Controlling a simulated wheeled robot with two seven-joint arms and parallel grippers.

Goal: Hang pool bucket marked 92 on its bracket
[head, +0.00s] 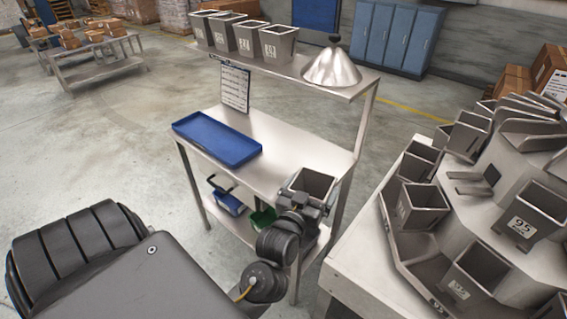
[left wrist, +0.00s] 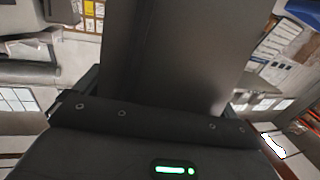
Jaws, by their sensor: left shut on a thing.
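My left gripper (head: 300,200) is shut on a grey metal bucket (head: 314,182), held upright with its open top up, over the right front part of the steel bench. In the left wrist view the bucket's dark wall (left wrist: 175,55) fills the middle between the fingers. Its number is not visible. On the right stands the round weigher with buckets around it. One bucket there is marked 95 (head: 521,226). An empty bracket (head: 474,184) shows on the weigher's upper part. A lower rim label (head: 438,304) seems to read 95. My right gripper is not in view.
The steel bench (head: 290,135) carries a blue tray (head: 217,138). Its upper shelf holds several buckets (head: 278,45) and a metal cone (head: 332,68). The weigher's pale table edge (head: 350,270) lies right of my gripper. Open floor (head: 120,130) is at left.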

